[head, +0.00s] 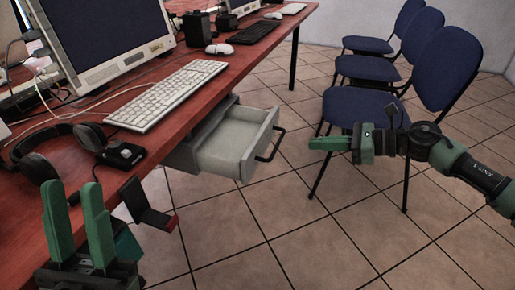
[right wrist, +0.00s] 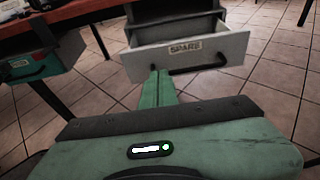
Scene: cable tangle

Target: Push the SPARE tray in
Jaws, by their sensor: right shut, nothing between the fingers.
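The SPARE tray (head: 236,139) is a grey drawer under the desk, pulled out and empty where I see inside. In the right wrist view its front (right wrist: 215,55) carries the label SPARE (right wrist: 185,47) and a black bar handle (right wrist: 200,67). My right gripper (head: 312,143) is shut and empty, to the right of the tray front in the head view. In the right wrist view its fingertips (right wrist: 159,72) show just below the label, near the handle's left end; I cannot tell whether they touch. My left gripper (head: 74,190) is open and empty by the desk's near edge.
The red-brown desk (head: 168,103) holds a keyboard (head: 165,95), headphones (head: 45,150), and monitors (head: 105,35). A teal drawer (right wrist: 35,68) with a handle is left of the tray. Blue chairs (head: 355,105) stand right. Tiled floor before the tray is open.

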